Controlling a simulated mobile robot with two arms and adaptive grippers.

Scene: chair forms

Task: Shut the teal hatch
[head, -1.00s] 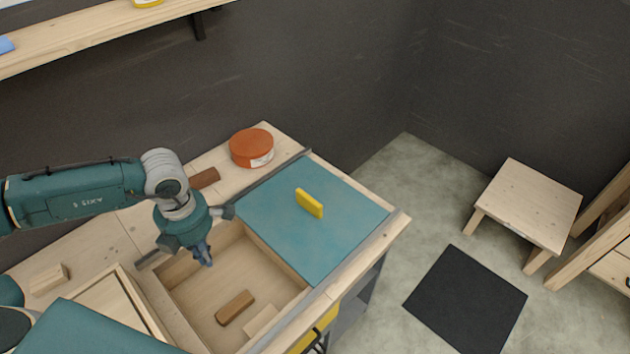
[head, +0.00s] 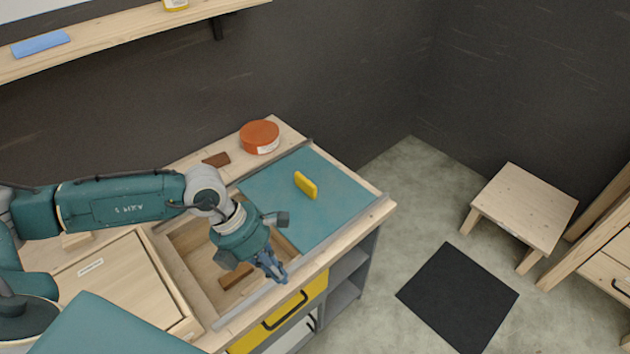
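The teal hatch (head: 318,211) is a flat sliding panel on the right part of the workbench top, with a yellow handle (head: 306,185) standing up from it. It sits between two grey rails. To its left the bench compartment (head: 193,253) is open, with a brown block (head: 236,277) inside. My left gripper (head: 275,272) is over the front right of the opening, left of and in front of the handle and apart from it. Its fingers look close together, but the gap is too small to judge. My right gripper is not in view.
A round orange tin (head: 259,136) and a brown block (head: 216,160) stand behind the hatch. A wooden lid (head: 110,275) lies left of the opening. A yellow drawer (head: 290,312) is below the front edge. A stool (head: 524,206) and black mat (head: 458,297) are on the floor.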

